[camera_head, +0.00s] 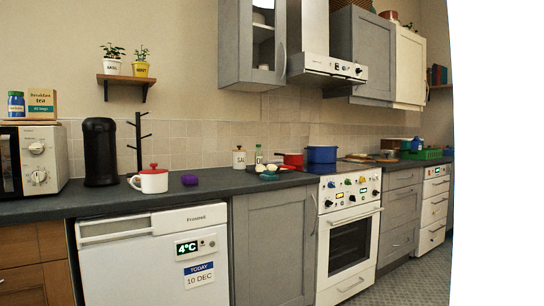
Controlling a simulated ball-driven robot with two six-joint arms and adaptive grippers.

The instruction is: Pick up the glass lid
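I cannot clearly make out a glass lid. Low round shapes sit around the far part of the hob; one brownish one (387,160) lies on the counter right of the hob, too small to tell what it is. A blue pot (321,154) stands on the near side of the hob, with a red pan (292,159) to its left. Neither of my grippers shows in the view.
The dark counter (222,184) runs along the wall above a white fridge (152,258) and an oven (349,248). A green tray (424,155) is far right. Floor shows at lower right.

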